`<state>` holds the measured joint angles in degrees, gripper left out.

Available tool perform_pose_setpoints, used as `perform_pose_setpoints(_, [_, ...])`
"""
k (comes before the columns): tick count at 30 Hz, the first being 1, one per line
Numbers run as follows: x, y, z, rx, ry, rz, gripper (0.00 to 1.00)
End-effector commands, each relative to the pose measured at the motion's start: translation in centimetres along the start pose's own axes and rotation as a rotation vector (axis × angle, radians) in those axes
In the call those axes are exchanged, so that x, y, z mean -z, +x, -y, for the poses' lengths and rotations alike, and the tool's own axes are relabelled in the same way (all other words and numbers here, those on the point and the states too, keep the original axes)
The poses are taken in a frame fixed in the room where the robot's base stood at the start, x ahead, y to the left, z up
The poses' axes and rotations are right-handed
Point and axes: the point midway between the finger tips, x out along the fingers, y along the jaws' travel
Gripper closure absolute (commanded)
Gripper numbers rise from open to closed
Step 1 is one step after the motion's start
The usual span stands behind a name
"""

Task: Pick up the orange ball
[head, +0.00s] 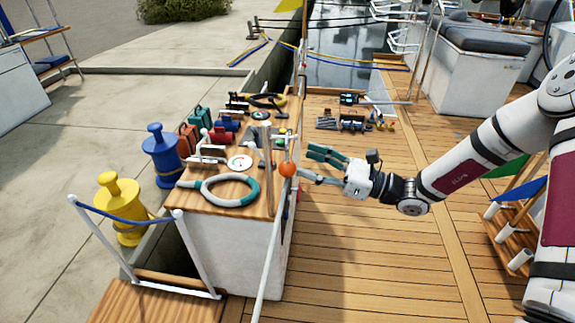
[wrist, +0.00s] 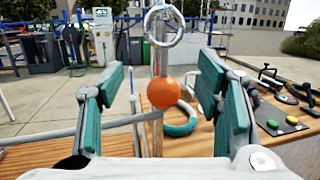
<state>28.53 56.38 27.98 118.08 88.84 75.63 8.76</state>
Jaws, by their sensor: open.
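The orange ball (head: 287,170) is at the right edge of the wooden-topped cabinet (head: 235,245) in the head view, beside a thin upright post. In the wrist view the orange ball (wrist: 165,93) appears centred between the fingers, in front of a post with a metal ring on top. My gripper (head: 318,167) is open, with teal finger pads, and reaches in from the right with its fingers pointing toward the ball. The wrist view shows my gripper (wrist: 163,100) with both fingers apart. I cannot tell whether any finger touches the ball.
A teal and grey ring (head: 219,190) and many small items lie on the cabinet top. A white rail (head: 272,247) runs close by the ball. Blue (head: 160,155) and yellow (head: 121,205) bollards stand left.

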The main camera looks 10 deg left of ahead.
Motion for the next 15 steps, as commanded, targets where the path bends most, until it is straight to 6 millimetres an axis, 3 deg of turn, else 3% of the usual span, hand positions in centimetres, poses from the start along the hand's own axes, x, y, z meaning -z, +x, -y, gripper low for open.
perform_pose_setpoints(8, [0.1,2.1,0.1,-0.002,-0.001,0.0,0.41])
perform_pose_setpoints(15, [0.1,5.4,0.6,-0.002,0.0,0.0,0.41])
